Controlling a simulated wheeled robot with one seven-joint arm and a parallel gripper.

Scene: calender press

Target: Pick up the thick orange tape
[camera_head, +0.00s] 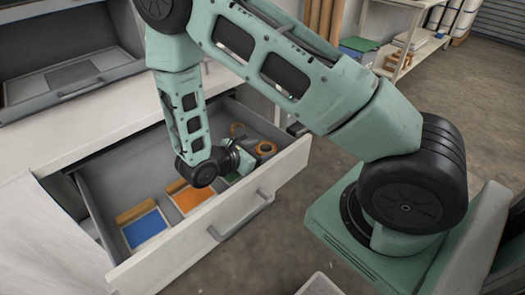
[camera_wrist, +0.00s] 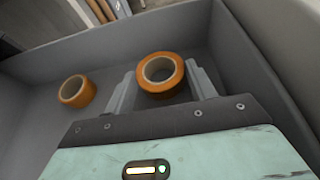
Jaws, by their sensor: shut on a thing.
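The thick orange tape (camera_wrist: 160,88) is a roll with a pale inner core, seen between the two grey fingers of my gripper (camera_wrist: 160,85) in the wrist view. My gripper is shut on it, with a finger on either side. In the head view the tape (camera_head: 265,154) shows at the right end of the open drawer, beside my gripper (camera_head: 252,156). I cannot tell if it is lifted off the drawer floor. A second orange tape roll (camera_wrist: 85,96) lies apart to the left in the wrist view.
The grey drawer's walls (camera_wrist: 280,75) rise close around my gripper. A blue pad (camera_head: 148,227) and an orange pad (camera_head: 190,198) lie in its left and middle parts. The drawer handle (camera_head: 240,218) sticks out in front. Open floor lies to the right.

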